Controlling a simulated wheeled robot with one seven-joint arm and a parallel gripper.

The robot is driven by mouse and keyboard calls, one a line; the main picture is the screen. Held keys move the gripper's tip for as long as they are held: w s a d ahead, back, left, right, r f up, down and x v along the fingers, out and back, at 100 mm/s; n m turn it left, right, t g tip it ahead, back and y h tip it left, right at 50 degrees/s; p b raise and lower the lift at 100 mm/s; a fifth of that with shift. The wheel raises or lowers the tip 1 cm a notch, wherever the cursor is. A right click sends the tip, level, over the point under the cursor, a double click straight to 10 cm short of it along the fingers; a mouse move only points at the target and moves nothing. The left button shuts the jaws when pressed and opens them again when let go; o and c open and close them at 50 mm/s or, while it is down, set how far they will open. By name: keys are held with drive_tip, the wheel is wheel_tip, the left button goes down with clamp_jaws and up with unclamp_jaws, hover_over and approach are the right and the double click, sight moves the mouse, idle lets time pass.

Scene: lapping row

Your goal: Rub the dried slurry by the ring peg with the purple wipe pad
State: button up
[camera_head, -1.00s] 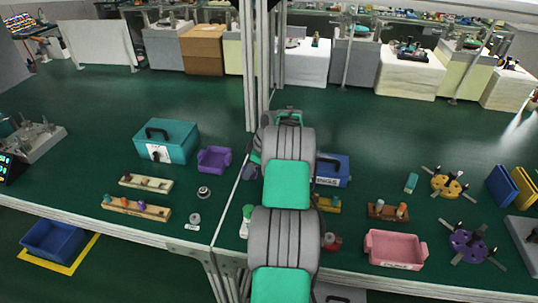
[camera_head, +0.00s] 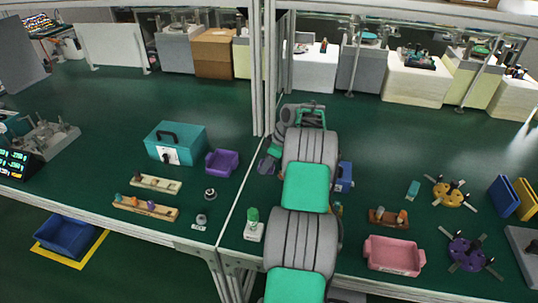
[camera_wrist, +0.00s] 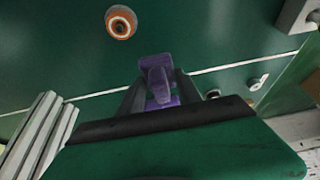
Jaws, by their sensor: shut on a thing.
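My gripper (camera_wrist: 158,92) is shut on the purple wipe pad (camera_wrist: 156,70), which sits between the fingers in the wrist view. The pad is off the walls of any bin, over the green bench top; whether it touches the bench I cannot tell. In the head view a bit of purple (camera_head: 267,166) shows beside my arm's far end, close to the bench seam. A round orange-and-white piece (camera_wrist: 121,22) lies beyond the pad in the wrist view; I cannot tell if it is the ring peg. I cannot make out the dried slurry.
A teal case (camera_head: 176,145) and purple bin (camera_head: 222,162) stand left of the seam. A green-topped bottle (camera_head: 253,226) stands near the front edge. A blue box (camera_head: 345,177) is partly behind my arm. A pink bin (camera_head: 393,256) is at right.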

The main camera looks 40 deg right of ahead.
drive_tip(key=shift+r+p, duration=0.55)
drive_tip(key=shift+r, duration=0.6)
